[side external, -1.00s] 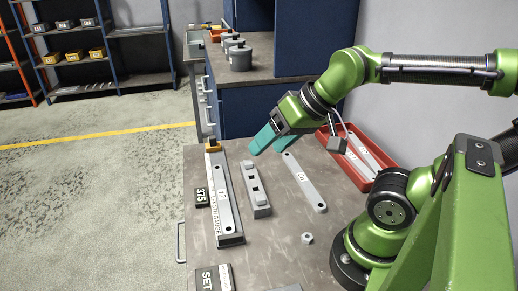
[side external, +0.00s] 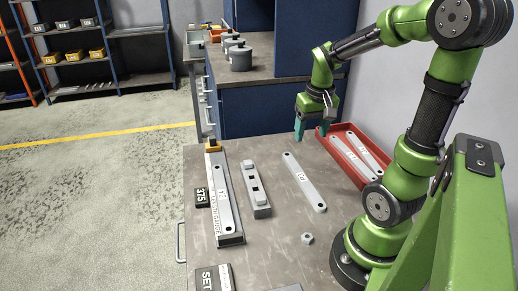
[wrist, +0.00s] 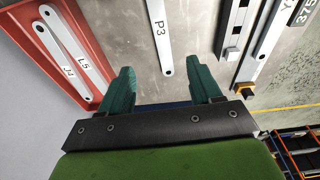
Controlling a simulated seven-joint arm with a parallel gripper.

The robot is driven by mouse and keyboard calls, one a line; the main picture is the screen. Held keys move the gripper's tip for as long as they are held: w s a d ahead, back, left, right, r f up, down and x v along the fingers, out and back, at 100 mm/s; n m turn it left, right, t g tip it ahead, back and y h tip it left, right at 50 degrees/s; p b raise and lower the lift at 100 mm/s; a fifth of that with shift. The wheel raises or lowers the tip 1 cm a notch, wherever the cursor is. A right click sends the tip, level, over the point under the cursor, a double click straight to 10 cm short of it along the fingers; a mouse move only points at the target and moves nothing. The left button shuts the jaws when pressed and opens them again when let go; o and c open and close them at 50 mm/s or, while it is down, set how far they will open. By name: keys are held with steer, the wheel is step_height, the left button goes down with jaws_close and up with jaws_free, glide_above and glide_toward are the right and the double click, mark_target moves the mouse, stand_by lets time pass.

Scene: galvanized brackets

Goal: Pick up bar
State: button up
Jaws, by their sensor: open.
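A flat grey bar marked P3 (side external: 305,184), with a hole at each end, lies on the open table. In the wrist view the P3 bar (wrist: 159,40) runs up from between the fingertips. Two more bars, marked L5 (wrist: 68,52) and J4 (wrist: 58,62), lie in the red tray (side external: 343,157). Another labelled bar (side external: 222,192) lies in the long gauge at the left. My gripper (side external: 312,130) is open and empty, pointing down above the table beyond the far end of the P3 bar. Its teal fingers (wrist: 161,72) are spread apart.
A grey block fixture (side external: 257,189) with raised pieces stands between the gauge and the P3 bar. A black 375 block (side external: 200,197) sits left of the gauge. A nut (side external: 307,238) lies near the P3 bar's near end. Bare table surrounds the P3 bar.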

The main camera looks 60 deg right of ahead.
glide_above(302, 177)
steer(key=f, duration=1.1)
steer(key=shift+s+a, duration=0.25)
step_height(302, 177, down, 4)
steer(key=shift+f, duration=0.15)
steer(key=shift+w+d+f, duration=0.15)
steer(key=shift+f, duration=0.3)
jaws_close()
